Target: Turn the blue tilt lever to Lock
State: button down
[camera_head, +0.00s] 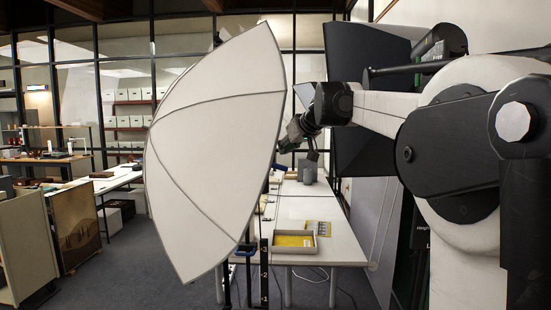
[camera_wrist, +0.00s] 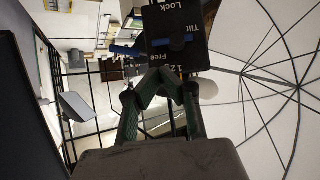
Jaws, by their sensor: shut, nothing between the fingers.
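A black block (camera_wrist: 173,62) with white lettering "Lock", "Tilt" and "Free" shows at the top middle of the wrist view. A blue lever (camera_wrist: 175,42) lies across its face, between the Lock and Free words. A second blue handle (camera_wrist: 123,50) sticks out to the left of the block; I cannot tell how it is joined. My gripper (camera_wrist: 160,76) is shut and empty, its dark green fingers meeting at the block's lower edge in the picture. I cannot tell whether they touch it. In the head view my gripper (camera_head: 284,146) is beside the umbrella's edge, and the block is not clear.
A large white umbrella (camera_head: 215,140) fills the middle of the head view, its ribbed side right in the wrist view. Behind it stands a white table (camera_head: 320,212) with a yellow-lined tray (camera_head: 294,240). A dark softbox (camera_head: 365,90) stands close to my arm.

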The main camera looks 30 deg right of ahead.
aim_at(265, 168)
jog(key=p+x, duration=0.3)
jog(key=x, duration=1)
jog(key=shift+w+f, duration=0.1)
jog(key=shift+w, duration=0.05)
jog(key=shift+a, duration=0.1)
